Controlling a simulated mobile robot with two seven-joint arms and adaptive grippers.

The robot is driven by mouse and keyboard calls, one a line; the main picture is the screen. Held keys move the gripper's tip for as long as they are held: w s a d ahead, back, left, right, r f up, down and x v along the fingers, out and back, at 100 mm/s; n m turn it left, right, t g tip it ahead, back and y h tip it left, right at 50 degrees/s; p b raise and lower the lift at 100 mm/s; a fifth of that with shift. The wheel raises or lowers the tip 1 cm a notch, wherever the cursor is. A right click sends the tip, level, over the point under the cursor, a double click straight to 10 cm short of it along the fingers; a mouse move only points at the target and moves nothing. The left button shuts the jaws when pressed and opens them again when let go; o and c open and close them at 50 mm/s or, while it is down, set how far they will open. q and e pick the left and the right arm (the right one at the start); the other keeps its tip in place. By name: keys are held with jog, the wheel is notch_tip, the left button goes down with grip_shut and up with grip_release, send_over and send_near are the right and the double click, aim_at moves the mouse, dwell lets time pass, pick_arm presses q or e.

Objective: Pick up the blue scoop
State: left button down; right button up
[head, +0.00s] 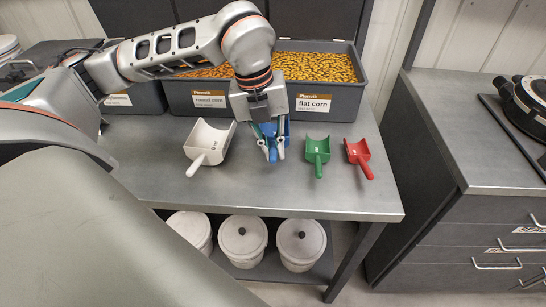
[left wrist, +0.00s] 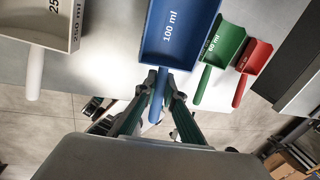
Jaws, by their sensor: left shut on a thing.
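The blue scoop (left wrist: 178,35), marked 100 ml, fills the top middle of the left wrist view. In the head view the blue scoop (head: 273,153) is partly hidden behind my left gripper (head: 270,146). My left gripper (left wrist: 158,98) is shut on the scoop's blue handle, with one finger on each side of it. The scoop is over the table in front of the flat corn bin; I cannot tell whether it touches the table. My right gripper is not in view.
A white scoop (head: 209,143) lies left of the gripper. A green scoop (head: 317,151) and a red scoop (head: 358,154) lie to the right. Grey corn bins (head: 331,104) stand behind on the metal table (head: 300,197). White lidded buckets (head: 242,237) stand below.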

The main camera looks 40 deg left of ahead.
aim_at(274, 146)
pick_arm(q)
notch_tip(274, 146, up, 16)
jog(key=p, duration=0.1)
jog(key=shift+f+p, duration=0.25)
jog(key=shift+p, duration=0.1)
jog(key=c, duration=2.7)
grip_release()
grip_shut()
